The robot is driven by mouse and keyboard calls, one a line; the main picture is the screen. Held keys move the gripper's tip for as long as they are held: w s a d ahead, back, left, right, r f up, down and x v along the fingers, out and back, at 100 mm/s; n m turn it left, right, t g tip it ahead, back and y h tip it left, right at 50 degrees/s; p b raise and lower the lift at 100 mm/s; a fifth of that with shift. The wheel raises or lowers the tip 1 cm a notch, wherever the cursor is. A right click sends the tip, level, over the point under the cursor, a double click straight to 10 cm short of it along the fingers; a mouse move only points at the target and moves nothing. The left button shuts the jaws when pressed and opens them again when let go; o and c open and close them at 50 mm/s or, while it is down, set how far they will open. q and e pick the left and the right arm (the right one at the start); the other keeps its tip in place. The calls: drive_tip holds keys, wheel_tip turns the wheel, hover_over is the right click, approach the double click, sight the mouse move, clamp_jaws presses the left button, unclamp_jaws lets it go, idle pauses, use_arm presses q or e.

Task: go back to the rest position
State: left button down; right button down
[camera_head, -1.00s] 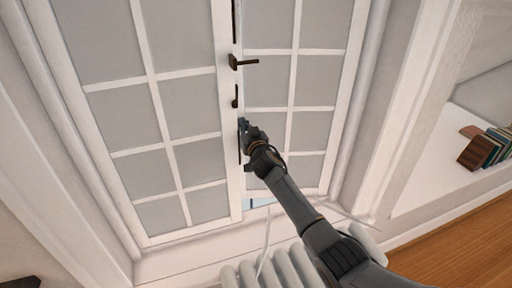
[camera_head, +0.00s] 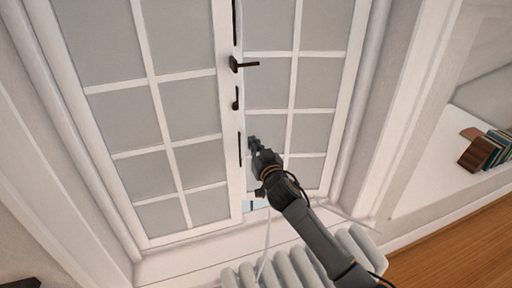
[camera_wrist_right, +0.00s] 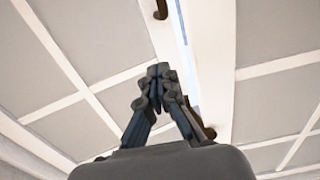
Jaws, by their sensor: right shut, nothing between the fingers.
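My right gripper (camera_head: 254,144) is in front of the lower part of the right window leaf, just right of the middle frame. It is shut and empty, and its closed fingers also show in the right wrist view (camera_wrist_right: 158,75). The white window (camera_head: 180,130) has two leaves with frosted panes. A dark handle (camera_head: 243,64) sits on the middle frame, above my gripper. In the right wrist view, a narrow bluish gap (camera_wrist_right: 187,55) runs along the frame. My left gripper is not in view.
A white radiator (camera_head: 290,268) stands below the window, under my right arm. A thin white cord (camera_head: 266,240) hangs by it. Several books (camera_head: 490,150) stand on a white shelf at the right. Wooden floor (camera_head: 450,245) shows at the lower right.

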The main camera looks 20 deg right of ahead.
drive_tip(key=s+d+f+g+h, duration=0.1)
drive_tip(key=s+f+g, duration=0.3)
drive_tip(key=s+f, duration=0.55)
drive_tip(key=s+f+g+h, duration=0.1)
drive_tip(key=s+f+g, duration=0.35)
drive_tip(key=s, duration=0.75)
drive_tip(key=s+a+f+n+g+y, duration=0.1)
drive_tip(key=s+f+g, duration=0.15)
drive_tip(key=s, duration=0.95)
drive_tip(key=s+f+n+g+y, duration=0.1)
drive_tip(key=s+f+g, duration=0.15)
drive_tip(key=s, duration=0.85)
wheel_tip(320, 180, down, 27)
drive_tip(key=s+g, duration=0.2)
drive_tip(key=s+d+f+g, duration=0.1)
drive_tip(key=s+d+f, duration=0.1)
drive_tip(key=s+f, duration=1.3)
drive_tip(key=shift+s+d+h, duration=0.3)
drive_tip(key=shift+s+d, duration=0.1)
drive_tip(key=shift+s, duration=0.4)
